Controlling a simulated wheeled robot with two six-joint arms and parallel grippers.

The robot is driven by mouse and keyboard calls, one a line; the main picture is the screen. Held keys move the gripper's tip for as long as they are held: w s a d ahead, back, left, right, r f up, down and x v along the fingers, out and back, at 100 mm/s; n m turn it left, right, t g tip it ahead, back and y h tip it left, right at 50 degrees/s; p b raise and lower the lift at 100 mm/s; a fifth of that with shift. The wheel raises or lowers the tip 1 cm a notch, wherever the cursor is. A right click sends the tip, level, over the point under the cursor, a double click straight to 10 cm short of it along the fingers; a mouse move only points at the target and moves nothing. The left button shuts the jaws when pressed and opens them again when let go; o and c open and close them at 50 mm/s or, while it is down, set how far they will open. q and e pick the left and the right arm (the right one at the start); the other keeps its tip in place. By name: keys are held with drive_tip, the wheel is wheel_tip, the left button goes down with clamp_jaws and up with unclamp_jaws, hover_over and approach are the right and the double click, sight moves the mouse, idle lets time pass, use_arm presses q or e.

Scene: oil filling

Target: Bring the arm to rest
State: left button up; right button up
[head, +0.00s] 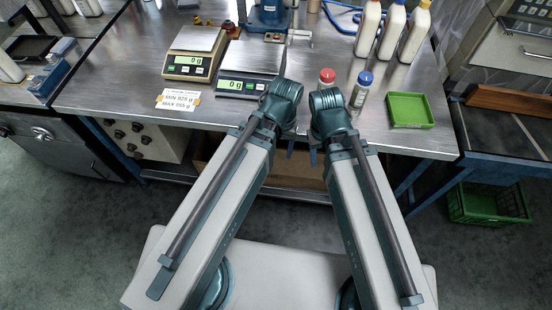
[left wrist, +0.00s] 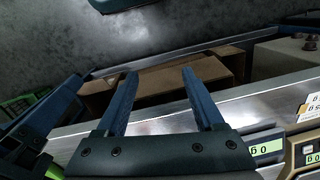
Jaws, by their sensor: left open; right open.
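My two arms reach forward from the bottom of the head view, with their wrists bent close together at the table's front edge. My left gripper (head: 290,148) points down past that edge, mostly hidden by its wrist. In the left wrist view, its two fingers (left wrist: 159,75) are spread apart with nothing between them. My right gripper (head: 313,154) is beside it, also largely hidden behind its arm; it is open, and I see nothing held.
The metal table (head: 120,85) holds two scales (head: 194,52) (head: 247,70), a red-capped bottle (head: 326,80), a blue-capped bottle (head: 360,92), and a green tray (head: 409,110). Several white bottles (head: 391,30) stand behind. A green crate (head: 488,203) is on the floor at right.

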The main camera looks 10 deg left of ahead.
use_arm(q)
drive_tip(key=shift+s+d+f+m, duration=0.1)
drive_tip(key=shift+s+f+m, duration=0.05)
drive_tip(key=shift+s+m, duration=0.35)
drive_tip(key=shift+s+d+m+y, duration=0.3)
drive_tip(key=shift+s+m, duration=0.1)
drive_tip(key=shift+m, duration=0.1)
